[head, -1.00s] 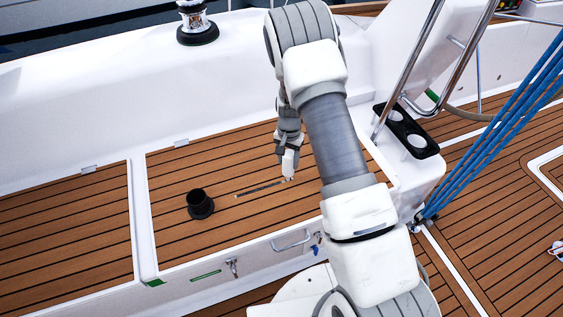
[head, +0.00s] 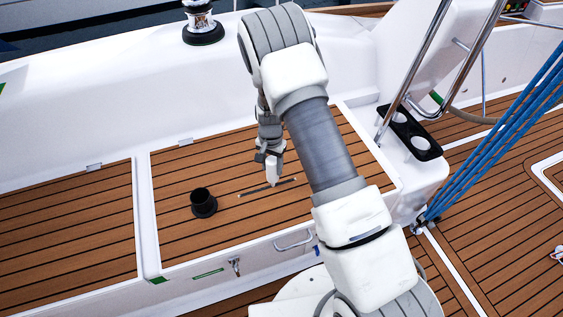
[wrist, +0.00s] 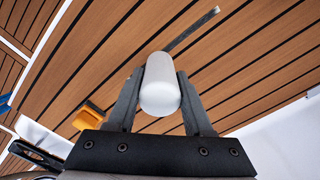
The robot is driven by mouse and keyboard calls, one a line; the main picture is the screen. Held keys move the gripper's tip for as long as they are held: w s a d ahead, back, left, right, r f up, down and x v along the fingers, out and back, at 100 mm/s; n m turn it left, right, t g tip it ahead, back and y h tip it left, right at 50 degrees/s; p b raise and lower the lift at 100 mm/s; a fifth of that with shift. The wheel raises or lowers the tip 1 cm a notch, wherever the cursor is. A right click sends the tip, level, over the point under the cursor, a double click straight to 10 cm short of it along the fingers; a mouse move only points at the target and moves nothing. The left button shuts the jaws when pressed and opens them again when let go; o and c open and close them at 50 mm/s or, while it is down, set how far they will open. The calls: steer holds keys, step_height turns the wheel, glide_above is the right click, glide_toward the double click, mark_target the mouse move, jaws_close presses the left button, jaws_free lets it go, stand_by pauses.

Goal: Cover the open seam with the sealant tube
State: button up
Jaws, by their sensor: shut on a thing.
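The sealant tube (head: 273,173) is white with a rounded end and points down at the teak seat (head: 230,235). My gripper (head: 270,157) is shut on it; the wrist view shows the tube (wrist: 160,88) between the two dark fingers. The open seam (head: 257,190) is a thin dark strip lying across the seat planks. The tube's lower end is at about the middle of the seam; I cannot tell whether it touches. In the wrist view the seam (wrist: 192,30) runs up and right from behind the tube, which hides its near part.
A black round fitting (head: 203,203) stands on the seat left of the seam. A chrome winch (head: 201,22) is at the back. Steel rails (head: 425,55), a black cup holder (head: 409,132) and blue ropes (head: 495,135) are to the right.

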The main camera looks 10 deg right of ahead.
stand_by(0.5)
steer(key=s+a, duration=0.1)
steer(key=a, duration=0.5)
steer(key=shift+s+a, duration=0.15)
steer(key=shift+a, duration=0.15)
steer(key=s+a, duration=0.1)
steer(key=a, duration=0.5)
steer(key=shift+s+a+p, duration=0.15)
steer(key=shift+a+p, duration=0.15)
steer(key=shift+p, duration=0.1)
steer(key=shift+r, duration=0.1)
steer(key=shift+r+p, duration=0.55)
steer(key=shift+r, duration=0.15)
steer(key=shift+r+p, duration=0.95)
steer(key=shift+r, duration=0.55)
